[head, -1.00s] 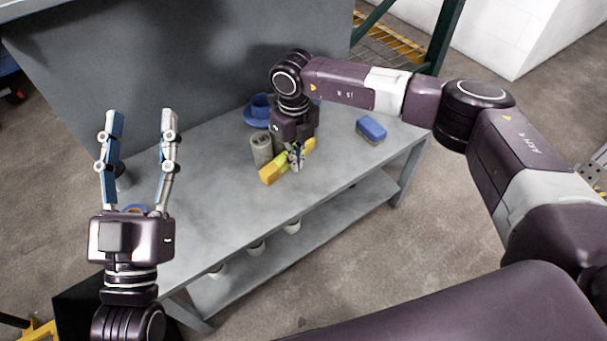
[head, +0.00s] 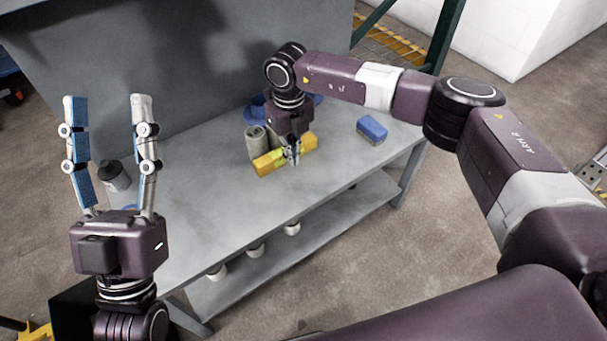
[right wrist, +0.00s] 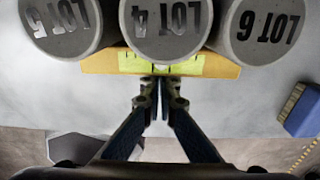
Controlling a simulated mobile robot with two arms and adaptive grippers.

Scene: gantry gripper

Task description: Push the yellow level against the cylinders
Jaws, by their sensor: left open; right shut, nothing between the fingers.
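The yellow level (head: 268,163) lies on the grey table, its long side along the row of cylinders. Three grey cylinders marked LOT 5 (right wrist: 62,25), LOT 4 (right wrist: 165,28) and LOT 6 (right wrist: 258,28) stand just behind the level (right wrist: 100,64) in the right wrist view. They overlap its far edge, so contact is hard to judge. In the head view one cylinder (head: 257,141) shows; my arm hides others. My right gripper (head: 292,158) is shut and empty, fingertips (right wrist: 160,82) at the level's near side around its middle. My left gripper (head: 104,100) is open, empty and away from the level.
A blue block (head: 372,129) lies on the table to the right. A blue dish (head: 256,104) is partly hidden behind my right gripper. A dark bottle (head: 113,176) stands near my left gripper. The table front (head: 240,205) is clear.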

